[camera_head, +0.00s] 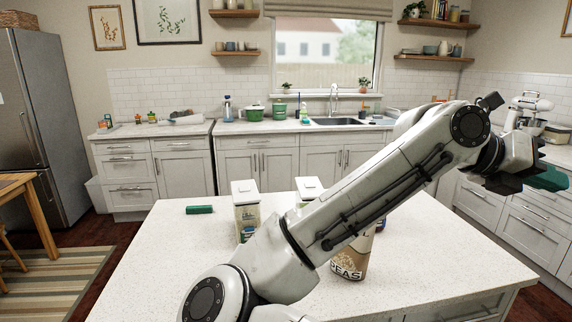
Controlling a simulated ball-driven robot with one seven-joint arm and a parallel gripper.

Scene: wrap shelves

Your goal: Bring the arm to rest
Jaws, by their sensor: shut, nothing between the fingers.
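My arm reaches from the bottom of the head view up across the island to the upper right, where its wrist bends down. My gripper (512,184) is the dark end below the wrist at the right edge, in front of the right-hand cabinets. It is shut and empty, and its fingers are hard to make out. A dark green shape (549,179) shows beside it; I cannot tell whether it belongs to the gripper. The gripper is apart from the things on the island.
The white speckled island (150,265) fills the foreground. A canister marked "PEAS" (350,263), two white-lidded containers (246,208) (309,185) and a green block (199,209) stand or lie on it. My arm partly hides the canister. The island's left side is mostly clear.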

